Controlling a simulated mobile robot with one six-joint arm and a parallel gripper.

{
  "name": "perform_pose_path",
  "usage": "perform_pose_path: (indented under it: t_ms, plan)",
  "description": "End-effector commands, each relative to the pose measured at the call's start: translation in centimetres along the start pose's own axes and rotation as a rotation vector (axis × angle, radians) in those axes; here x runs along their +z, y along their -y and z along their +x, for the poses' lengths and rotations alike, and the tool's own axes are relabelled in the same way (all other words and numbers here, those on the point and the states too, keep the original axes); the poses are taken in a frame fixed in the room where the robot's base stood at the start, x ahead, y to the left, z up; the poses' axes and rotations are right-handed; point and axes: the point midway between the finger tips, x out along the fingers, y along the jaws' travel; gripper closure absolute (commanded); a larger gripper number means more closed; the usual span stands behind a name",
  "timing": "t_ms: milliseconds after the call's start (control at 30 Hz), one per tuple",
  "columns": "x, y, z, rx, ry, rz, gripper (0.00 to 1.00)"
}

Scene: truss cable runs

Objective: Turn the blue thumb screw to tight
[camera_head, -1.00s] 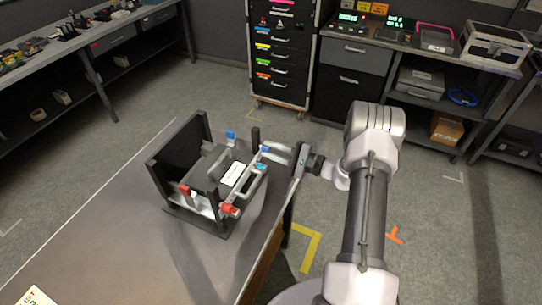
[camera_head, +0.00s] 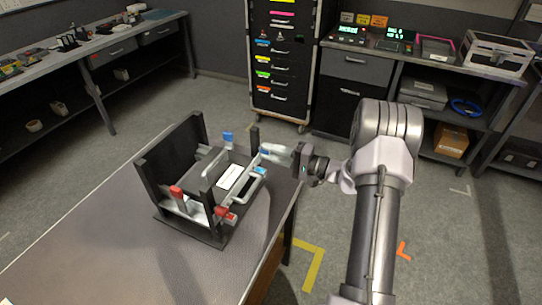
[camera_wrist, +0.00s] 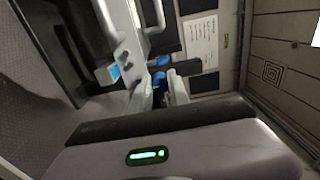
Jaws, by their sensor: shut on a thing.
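A dark open-sided fixture (camera_head: 147,185) stands on the table and bears a metal bracket with blue and red parts. The blue thumb screw (camera_head: 265,152) is on its right side, partly covered by my fingers. My gripper (camera_head: 273,152) reaches it from the right, its fingers shut on the screw. In the wrist view, blue of the screw (camera_wrist: 159,77) shows between the two pale fingertips of my gripper (camera_wrist: 159,88). I cannot tell from the frames how tight the screw is.
Another blue part (camera_head: 228,139) stands upright at the back of the fixture, and a blue piece (camera_head: 260,170) sits just below the screw. Red parts (camera_head: 177,192) are at the front. A white label (camera_head: 230,176) lies inside. The table (camera_head: 110,235) is clear in front.

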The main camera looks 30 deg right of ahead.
Motion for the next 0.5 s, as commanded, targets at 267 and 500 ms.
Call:
perform_pose_path:
  t_ms: [267,500]
  plan:
    - [0.04,-0.06,-0.01,0.002,0.001,-0.011,1.0]
    - [0.04,-0.06,-0.01,0.002,0.001,-0.01,0.7]
